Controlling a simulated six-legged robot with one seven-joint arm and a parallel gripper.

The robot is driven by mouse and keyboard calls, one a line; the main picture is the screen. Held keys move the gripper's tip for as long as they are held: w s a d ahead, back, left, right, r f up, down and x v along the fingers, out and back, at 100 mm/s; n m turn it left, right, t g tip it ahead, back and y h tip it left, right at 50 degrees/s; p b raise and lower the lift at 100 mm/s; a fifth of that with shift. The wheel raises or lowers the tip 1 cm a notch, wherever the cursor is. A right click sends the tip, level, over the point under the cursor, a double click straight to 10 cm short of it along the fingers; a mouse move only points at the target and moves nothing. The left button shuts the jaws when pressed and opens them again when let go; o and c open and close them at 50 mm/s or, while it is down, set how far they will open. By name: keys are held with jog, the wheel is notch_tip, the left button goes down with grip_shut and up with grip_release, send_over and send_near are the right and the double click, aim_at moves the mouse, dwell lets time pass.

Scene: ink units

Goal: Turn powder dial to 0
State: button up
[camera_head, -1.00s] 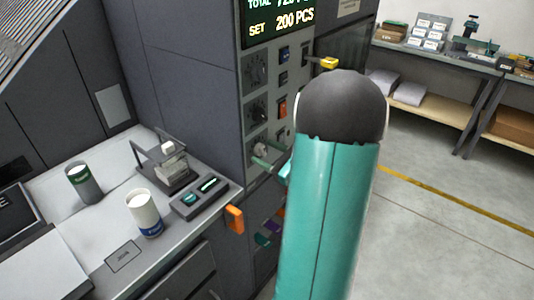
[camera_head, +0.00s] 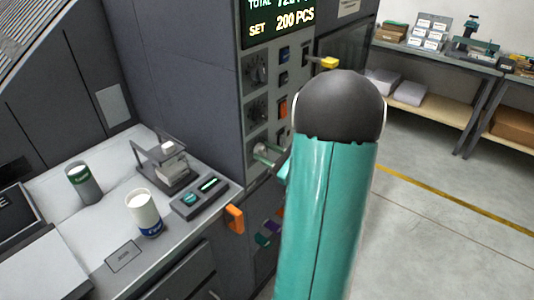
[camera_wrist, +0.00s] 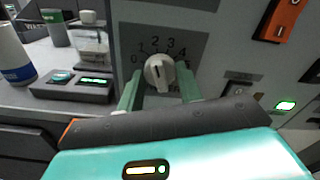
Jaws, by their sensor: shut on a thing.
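In the head view the dial (camera_head: 261,149) is the lowest of the dials on the grey panel. My gripper (camera_head: 268,163) is there mostly hidden behind my teal arm.
Two other dials (camera_head: 257,70) sit above on the panel, beside switches and an orange rocker (camera_head: 283,106). A display (camera_head: 275,20) reads SET 200 PCS.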

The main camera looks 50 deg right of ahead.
jog(key=n, duration=0.5)
jog(key=shift+n, duration=0.3)
jog(key=n, duration=0.5)
jog(key=shift+n, duration=0.3)
jog(key=o, duration=1)
jog(key=shift+s, duration=0.15)
jog(key=s, duration=0.9)
jog(key=s+d, duration=0.1)
jog(key=s, duration=0.3)
jog(key=shift+s+d, duration=0.1)
jog(key=shift+s, duration=0.2)
